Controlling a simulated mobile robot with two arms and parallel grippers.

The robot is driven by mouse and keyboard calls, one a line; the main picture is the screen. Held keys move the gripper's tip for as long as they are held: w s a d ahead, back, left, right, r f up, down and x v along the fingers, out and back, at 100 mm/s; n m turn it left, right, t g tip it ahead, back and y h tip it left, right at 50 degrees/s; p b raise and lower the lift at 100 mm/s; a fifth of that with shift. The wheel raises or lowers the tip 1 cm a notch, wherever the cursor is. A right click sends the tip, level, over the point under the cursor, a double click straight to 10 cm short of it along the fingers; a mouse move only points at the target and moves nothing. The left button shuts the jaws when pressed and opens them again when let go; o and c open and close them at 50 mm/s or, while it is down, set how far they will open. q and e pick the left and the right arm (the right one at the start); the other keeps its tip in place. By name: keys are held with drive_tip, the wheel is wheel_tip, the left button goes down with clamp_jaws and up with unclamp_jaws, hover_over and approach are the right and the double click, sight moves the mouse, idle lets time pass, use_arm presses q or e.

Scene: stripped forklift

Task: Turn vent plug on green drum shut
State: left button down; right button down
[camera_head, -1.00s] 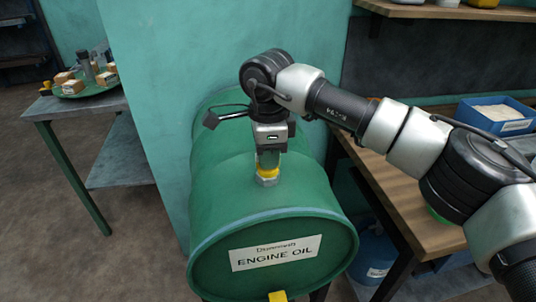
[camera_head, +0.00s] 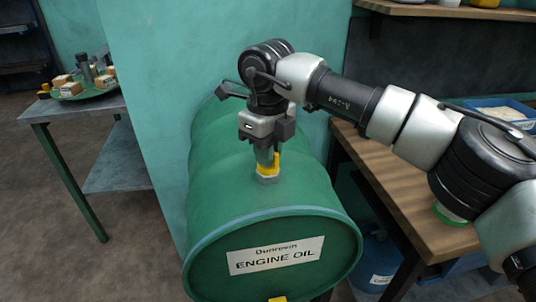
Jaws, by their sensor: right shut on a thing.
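The green drum (camera_head: 225,200) lies on its side with a label reading "ENGINE OIL" on its front end. The vent plug (camera_head: 268,170) is a yellow piece with a small upright tab, on a pale metal fitting on top of the drum. My right gripper (camera_head: 267,157) points down from above and is shut on the vent plug. The fingers hide part of the plug. My left gripper is not in view.
A yellow part (camera_head: 277,299) shows at the drum's lower front. A wooden workbench (camera_head: 415,205) with a blue bin (camera_head: 515,112) stands at the right. A teal wall panel (camera_head: 150,90) rises behind the drum.

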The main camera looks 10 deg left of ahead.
drive_tip(key=m+b, duration=0.1)
drive_tip(key=m, duration=0.3)
drive_tip(key=shift+m+b, duration=0.45)
drive_tip(key=shift+m, duration=1.25)
drive_tip(key=shift+r, duration=0.1)
drive_tip(key=c, duration=1.2)
unclamp_jaws()
drive_tip(key=shift+o, duration=0.2)
wheel_tip(320, 180, up, 11)
drive_tip(key=shift+f, duration=0.2)
